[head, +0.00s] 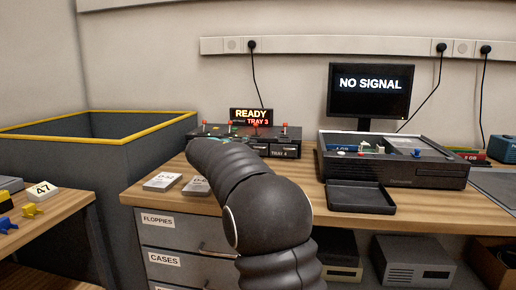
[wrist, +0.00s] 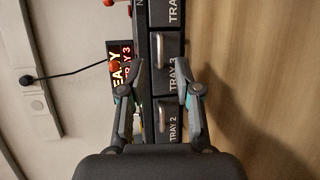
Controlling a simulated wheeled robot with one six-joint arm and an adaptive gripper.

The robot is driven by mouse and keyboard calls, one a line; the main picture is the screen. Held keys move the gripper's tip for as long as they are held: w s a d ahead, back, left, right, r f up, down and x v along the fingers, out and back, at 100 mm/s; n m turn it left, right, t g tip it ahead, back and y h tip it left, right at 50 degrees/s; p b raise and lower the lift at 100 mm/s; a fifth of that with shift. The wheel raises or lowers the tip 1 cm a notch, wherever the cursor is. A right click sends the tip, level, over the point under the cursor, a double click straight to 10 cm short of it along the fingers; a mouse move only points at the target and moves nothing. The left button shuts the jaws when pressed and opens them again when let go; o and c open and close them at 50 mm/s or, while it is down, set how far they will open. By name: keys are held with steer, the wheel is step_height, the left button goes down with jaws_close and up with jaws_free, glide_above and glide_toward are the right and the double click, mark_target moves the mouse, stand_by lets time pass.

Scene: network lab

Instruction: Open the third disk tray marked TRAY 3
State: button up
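The disk tray unit (head: 292,135) is a dark box with red levers on top, at the back of the bench in the head view. My arm covers much of its front. In the wrist view, turned sideways, the TRAY 3 front (wrist: 173,82) shows a light metal handle (wrist: 160,51). The TRAY 3 front looks closed. My gripper (wrist: 159,66) is open, its two fingers on either side of the line of the handle; contact cannot be told. The TRAY 2 front (wrist: 166,133) and its handle lie below in that view, between the fingers. My gripper is hidden in the head view.
A lit sign (head: 251,116) reads READY and TRAY 3. Flat grey cases (head: 162,182) lie on the bench (head: 150,198) in front of the unit. A black open tray (head: 360,197), an open computer chassis (head: 443,173) and a monitor (head: 369,95) stand to the right.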

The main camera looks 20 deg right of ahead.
mark_target(259, 148)
steer(key=shift+x, duration=2.75)
jaws_close()
